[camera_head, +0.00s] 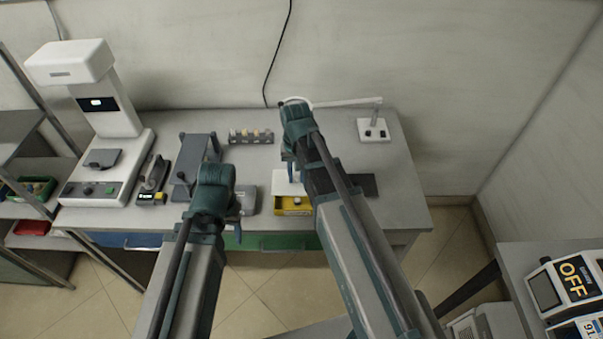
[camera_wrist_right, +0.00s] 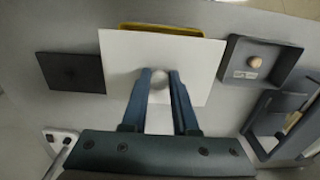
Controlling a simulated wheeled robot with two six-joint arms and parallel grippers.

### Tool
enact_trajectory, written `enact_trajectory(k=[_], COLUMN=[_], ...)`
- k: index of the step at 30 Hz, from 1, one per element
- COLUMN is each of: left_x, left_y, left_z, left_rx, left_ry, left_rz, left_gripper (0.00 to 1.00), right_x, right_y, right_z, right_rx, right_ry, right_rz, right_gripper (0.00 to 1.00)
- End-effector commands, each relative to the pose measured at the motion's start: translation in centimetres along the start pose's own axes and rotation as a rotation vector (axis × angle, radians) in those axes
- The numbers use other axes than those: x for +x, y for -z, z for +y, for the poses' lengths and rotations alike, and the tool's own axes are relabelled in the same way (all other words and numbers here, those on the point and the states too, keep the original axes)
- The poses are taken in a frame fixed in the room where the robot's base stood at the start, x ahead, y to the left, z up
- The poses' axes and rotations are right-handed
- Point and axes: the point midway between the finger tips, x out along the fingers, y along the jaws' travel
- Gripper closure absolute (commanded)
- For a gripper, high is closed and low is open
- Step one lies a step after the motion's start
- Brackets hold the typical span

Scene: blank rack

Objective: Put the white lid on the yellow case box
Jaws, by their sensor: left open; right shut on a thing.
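The yellow case box (camera_head: 293,209) sits near the front of the bench in the head view. In the right wrist view a strip of the box (camera_wrist_right: 160,28) shows past the lid's upper edge. The white lid (camera_head: 283,187) is a flat square plate; it also shows in the right wrist view (camera_wrist_right: 202,62). My right gripper (camera_wrist_right: 160,82) is shut on the lid's round knob, and the lid partly overlaps the box in view. I cannot tell whether they touch. My left gripper (camera_head: 238,232) is open and empty, left of the box by the bench's front edge.
A dark flat plate (camera_wrist_right: 72,72) lies to one side of the lid, and a grey tray (camera_wrist_right: 286,64) with a round knob to the other. A rack of small vials (camera_head: 250,137) stands behind. A white instrument (camera_head: 104,120) stands at the left, a white stand (camera_head: 373,131) back right.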

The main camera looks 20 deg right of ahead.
Motion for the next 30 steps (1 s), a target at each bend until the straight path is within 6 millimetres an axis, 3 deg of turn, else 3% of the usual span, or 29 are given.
enact_trajectory(k=[11,30], left_x=[0.8,5.7], left_y=[0.0,0.3], left_z=[0.1,0.6], left_rx=[0.000,0.000], left_ry=[0.000,0.000], left_rz=[0.000,0.000], left_gripper=[0.43,0.43], right_x=[0.8,5.7], right_y=[0.0,0.0], right_z=[0.1,0.1], right_rx=[0.001,0.001], right_ry=[0.000,0.000], right_rz=[0.000,0.000], right_gripper=[1.00,1.00])
